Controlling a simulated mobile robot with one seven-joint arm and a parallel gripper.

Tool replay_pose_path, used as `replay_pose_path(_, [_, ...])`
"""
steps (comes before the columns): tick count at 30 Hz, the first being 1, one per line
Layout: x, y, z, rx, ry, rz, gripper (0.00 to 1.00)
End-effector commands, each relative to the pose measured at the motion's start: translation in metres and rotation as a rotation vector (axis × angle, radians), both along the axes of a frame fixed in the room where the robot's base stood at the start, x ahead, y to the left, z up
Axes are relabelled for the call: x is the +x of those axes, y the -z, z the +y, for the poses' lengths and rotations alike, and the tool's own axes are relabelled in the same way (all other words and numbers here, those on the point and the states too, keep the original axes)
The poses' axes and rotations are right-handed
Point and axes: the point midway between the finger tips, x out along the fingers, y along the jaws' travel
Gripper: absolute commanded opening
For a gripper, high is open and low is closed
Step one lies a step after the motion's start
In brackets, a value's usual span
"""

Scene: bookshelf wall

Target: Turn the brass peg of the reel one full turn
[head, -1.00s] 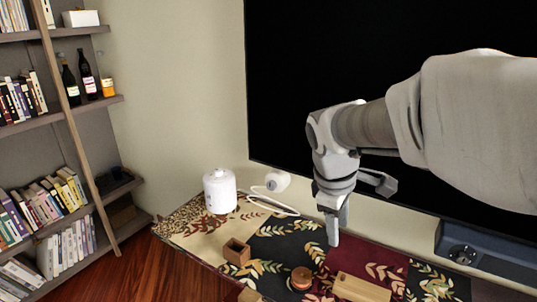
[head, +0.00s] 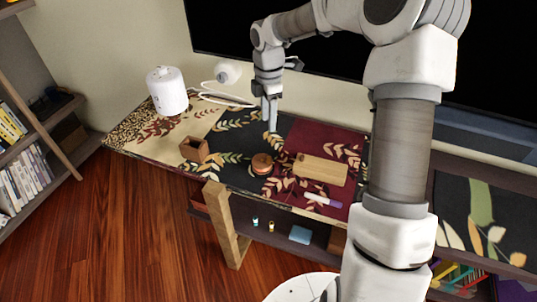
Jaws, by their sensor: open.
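The reel (head: 262,164) is a small round, orange-brown piece standing on the dark leaf-patterned part of the table (head: 228,172). Its brass peg is too small to make out. My gripper (head: 270,124) points down just behind the reel in the picture and slightly to its right. It is open with nothing seen in it, and it appears apart from the reel. Its height above the table is hard to judge.
A small open wooden box (head: 194,150) stands left of the reel, and a wooden board (head: 320,170) lies to its right. A white-purple marker (head: 323,200) lies near the front edge. A white canister (head: 167,91) stands at the back left. A black screen (head: 310,84) is behind.

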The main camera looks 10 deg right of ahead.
Motion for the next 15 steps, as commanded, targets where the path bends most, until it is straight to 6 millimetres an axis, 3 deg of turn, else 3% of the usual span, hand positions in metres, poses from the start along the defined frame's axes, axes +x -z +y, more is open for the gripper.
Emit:
replay_pose_path(3, [-0.001, 0.03, 0.0, 0.001, 0.001, 0.004, 0.48])
replay_pose_path(15, [-0.001, 0.115, 0.001, 0.0, 0.001, 0.003, 0.48])
